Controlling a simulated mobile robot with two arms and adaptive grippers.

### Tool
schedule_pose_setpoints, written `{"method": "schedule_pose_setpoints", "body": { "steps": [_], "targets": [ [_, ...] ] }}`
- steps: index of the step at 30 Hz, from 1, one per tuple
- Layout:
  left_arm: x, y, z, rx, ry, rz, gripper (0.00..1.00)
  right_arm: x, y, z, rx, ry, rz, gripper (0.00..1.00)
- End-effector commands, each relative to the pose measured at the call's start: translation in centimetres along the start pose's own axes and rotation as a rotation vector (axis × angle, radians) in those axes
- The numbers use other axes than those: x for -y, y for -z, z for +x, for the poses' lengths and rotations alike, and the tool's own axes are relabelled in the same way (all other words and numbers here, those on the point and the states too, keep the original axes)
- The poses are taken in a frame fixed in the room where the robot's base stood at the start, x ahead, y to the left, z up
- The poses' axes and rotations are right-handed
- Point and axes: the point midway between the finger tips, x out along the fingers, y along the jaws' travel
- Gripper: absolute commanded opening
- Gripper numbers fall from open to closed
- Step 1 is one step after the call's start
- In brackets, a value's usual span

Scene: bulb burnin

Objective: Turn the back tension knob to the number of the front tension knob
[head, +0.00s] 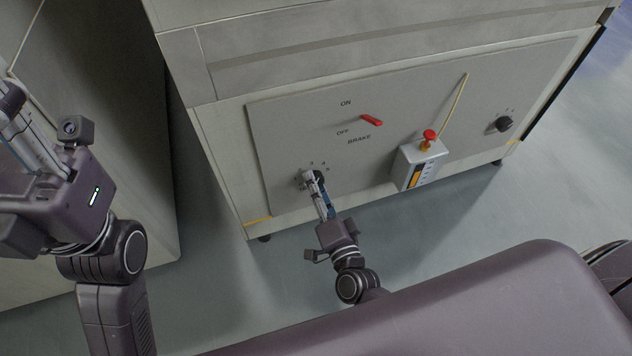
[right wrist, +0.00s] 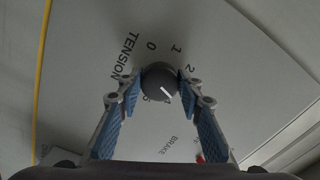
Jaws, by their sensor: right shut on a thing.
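My right gripper (head: 313,180) is shut on a dark round tension knob at the left end of the grey panel (head: 420,100). The right wrist view shows this knob (right wrist: 158,80) between the blue-padded fingers. Its white pointer line slants to the lower right in that view. Printed 0, 1 and 2 show around it beside the word TENSION; the digits below are partly hidden by knob and fingers. Another dark knob (head: 503,124) sits at the panel's right end, with marks too small to read. My left gripper (head: 18,125) is at the left edge, away from the panel; its fingertips are unclear.
A red brake lever (head: 371,120) sits between the knobs, by the ON and OFF labels. A white box with a red button (head: 430,135) projects from the panel, near the right knob. A grey cabinet (head: 95,110) stands at the left. Open floor (head: 420,240) lies before the machine.

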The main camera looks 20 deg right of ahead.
Motion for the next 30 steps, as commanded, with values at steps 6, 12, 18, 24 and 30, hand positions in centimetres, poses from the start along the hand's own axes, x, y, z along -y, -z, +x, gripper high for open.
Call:
{"method": "schedule_pose_setpoints", "body": {
  "steps": [6,12,18,24,30],
  "targets": [
    [0.03,-0.1,-0.09,0.009,0.003,-0.001,0.4,0.13,0.15,0.11,-0.002,0.002,0.187,0.09],
    [0.02,0.0,-0.09,0.005,0.003,-0.002,0.4,0.1,0.17,0.12,-0.002,0.002,0.322,0.09],
    [0.03,-0.04,-0.19,0.009,0.004,-0.002,0.4,0.14,0.16,0.13,-0.002,0.002,0.409,0.09],
    [0.05,-0.13,-0.31,0.014,0.005,-0.003,0.4,0.15,0.18,0.14,-0.003,0.002,0.452,0.09],
    [0.06,-0.19,-0.35,0.016,0.006,-0.003,0.4,0.16,0.19,0.14,-0.003,0.002,0.463,0.09]
  ]
}}
